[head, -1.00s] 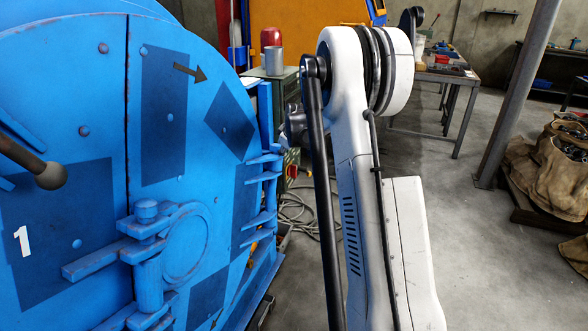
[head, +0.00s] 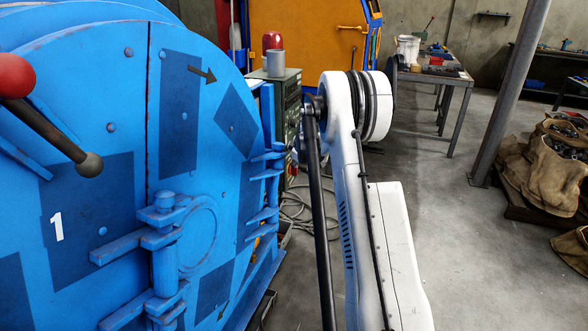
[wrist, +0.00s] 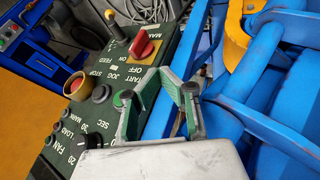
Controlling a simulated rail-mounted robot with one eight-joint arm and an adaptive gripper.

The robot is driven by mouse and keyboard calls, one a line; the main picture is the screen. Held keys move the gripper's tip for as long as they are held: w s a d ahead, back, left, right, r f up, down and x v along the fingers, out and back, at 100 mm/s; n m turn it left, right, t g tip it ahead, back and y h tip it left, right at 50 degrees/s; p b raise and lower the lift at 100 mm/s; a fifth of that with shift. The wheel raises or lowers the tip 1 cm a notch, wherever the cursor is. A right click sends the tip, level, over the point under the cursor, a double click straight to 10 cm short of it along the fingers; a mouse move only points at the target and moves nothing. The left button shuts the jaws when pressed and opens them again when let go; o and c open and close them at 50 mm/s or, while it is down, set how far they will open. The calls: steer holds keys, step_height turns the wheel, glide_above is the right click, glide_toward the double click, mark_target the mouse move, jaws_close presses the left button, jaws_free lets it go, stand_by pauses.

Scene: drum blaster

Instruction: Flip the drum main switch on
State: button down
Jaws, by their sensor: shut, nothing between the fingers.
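The main switch (wrist: 145,47) is a red rotary knob on the dark green control panel (wrist: 108,88) in the wrist view. ON and OFF labels are beside it; I cannot tell its setting for sure. My gripper (wrist: 163,73) is shut and empty, with its fingertips together just below the knob in the picture, seemingly apart from it. The blue drum (head: 110,185) fills the left of the head view. The control box (head: 290,112) stands behind my arm there. The gripper is hidden in the head view.
Beside the switch are a lever (wrist: 116,30), a red button in a yellow collar (wrist: 76,86) and several dark knobs. Blue pipes (wrist: 255,100) crowd the right of the wrist view.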

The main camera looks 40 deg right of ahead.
steer(key=shift+f, duration=0.1)
steer(key=b, duration=0.3)
glide_toward(293, 170)
steer(key=f, duration=0.1)
steer(key=w+f, duration=0.1)
steer(key=f, duration=0.1)
steer(key=w+f, duration=0.1)
steer(key=shift+w+a+f, duration=0.2)
steer(key=shift+w+f, duration=0.05)
steer(key=shift+f, duration=0.1)
steer(key=shift+w+d+r+b, duration=0.1)
steer(key=shift+w+d+b, duration=0.3)
steer(key=shift+d, duration=0.25)
steer(key=shift+a+r, duration=0.1)
steer(key=shift+d+g, duration=0.2)
steer(key=shift+g, duration=0.1)
steer(key=shift+y, duration=0.3)
